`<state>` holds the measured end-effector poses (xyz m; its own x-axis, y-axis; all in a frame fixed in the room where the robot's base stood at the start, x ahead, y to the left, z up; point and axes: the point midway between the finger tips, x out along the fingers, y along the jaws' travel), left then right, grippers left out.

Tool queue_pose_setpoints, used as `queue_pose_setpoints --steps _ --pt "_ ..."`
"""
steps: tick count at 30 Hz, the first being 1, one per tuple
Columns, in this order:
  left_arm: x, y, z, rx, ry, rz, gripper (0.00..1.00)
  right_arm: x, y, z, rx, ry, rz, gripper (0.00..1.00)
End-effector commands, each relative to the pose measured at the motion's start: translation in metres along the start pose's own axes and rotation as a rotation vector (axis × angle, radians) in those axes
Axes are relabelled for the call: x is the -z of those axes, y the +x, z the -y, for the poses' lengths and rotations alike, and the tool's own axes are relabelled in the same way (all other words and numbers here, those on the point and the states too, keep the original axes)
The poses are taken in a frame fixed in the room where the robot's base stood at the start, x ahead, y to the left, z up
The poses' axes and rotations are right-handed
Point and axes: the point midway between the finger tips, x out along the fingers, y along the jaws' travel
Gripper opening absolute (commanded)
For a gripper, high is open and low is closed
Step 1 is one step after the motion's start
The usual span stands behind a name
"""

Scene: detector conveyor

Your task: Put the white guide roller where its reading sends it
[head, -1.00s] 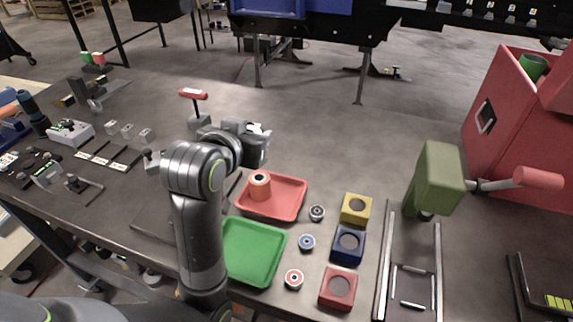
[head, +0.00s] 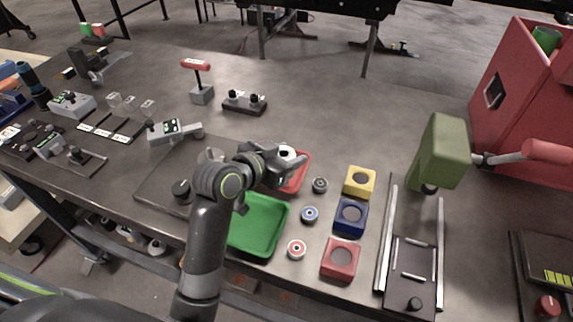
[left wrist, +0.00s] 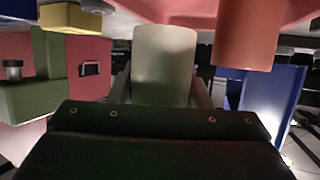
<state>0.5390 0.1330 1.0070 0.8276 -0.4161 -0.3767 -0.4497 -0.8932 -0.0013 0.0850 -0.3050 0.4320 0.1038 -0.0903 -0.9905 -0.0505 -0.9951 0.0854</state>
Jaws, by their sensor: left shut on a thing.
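My left gripper (head: 279,168) is shut on the white guide roller (head: 287,152), at the red tray (head: 304,168). The left wrist view shows the white roller (left wrist: 164,62) upright between the two fingers, with an orange-red roller (left wrist: 250,35) beside it and a small gap between them. The tray floor fills the top of that view; I cannot tell whether the white roller touches it. In the head view my arm hides the orange-red roller and much of the red tray. An empty green tray (head: 260,225) lies in front. My right gripper is not in view.
Yellow (head: 360,181), blue (head: 350,216) and red (head: 340,259) blocks with round recesses stand right of the trays, beside several small round parts (head: 310,214). A rail frame (head: 414,270) and a green-headed device (head: 446,150) stand further right.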

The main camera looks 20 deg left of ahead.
Motion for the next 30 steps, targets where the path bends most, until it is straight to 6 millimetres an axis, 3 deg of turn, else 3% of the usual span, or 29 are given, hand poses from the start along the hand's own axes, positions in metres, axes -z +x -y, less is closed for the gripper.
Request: queue_pose_setpoints --steps 6,19,20,21,30 --pt "-0.028 0.011 0.000 0.000 -0.004 0.003 0.13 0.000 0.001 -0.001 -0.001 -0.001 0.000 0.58" --pt "-0.035 0.014 0.000 0.001 -0.001 0.002 0.13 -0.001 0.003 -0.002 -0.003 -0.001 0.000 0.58" --pt "-0.034 0.013 0.000 0.001 -0.001 0.002 0.47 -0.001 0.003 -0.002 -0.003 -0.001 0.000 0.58" --pt "-0.034 0.013 0.000 0.001 -0.001 0.003 0.53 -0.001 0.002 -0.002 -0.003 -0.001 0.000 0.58" --pt "-0.033 0.013 0.000 0.001 -0.002 0.003 0.53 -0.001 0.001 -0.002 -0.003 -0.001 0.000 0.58"
